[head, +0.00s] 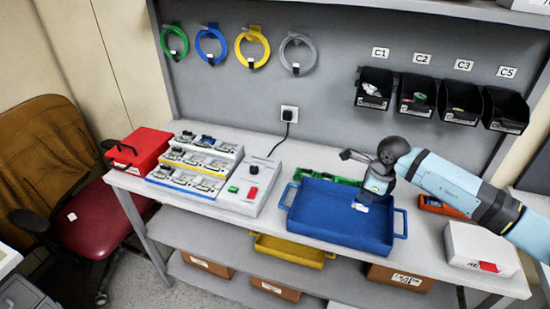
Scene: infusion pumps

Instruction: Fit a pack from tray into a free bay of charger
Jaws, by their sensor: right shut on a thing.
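The blue tray (310,222) stands on the bench right of centre. My right gripper (364,201) reaches down over its right half and is shut on a small pack (361,207). Only a pale bit of the pack shows at the fingertips; I cannot tell whether it touches the tray floor. The rest of the visible tray floor looks bare. I cannot tell for sure which thing is the charger; a grey box (262,172) with a black knob and green and red parts stands left of the tray. My left gripper is not in view.
A stepped rack (195,163) of small parts and a red box (140,150) stand at the left. A green holder (312,176) lies behind the tray. An orange-red item (440,208) and a white box (482,246) are at the right. Black bins (418,98) hang above.

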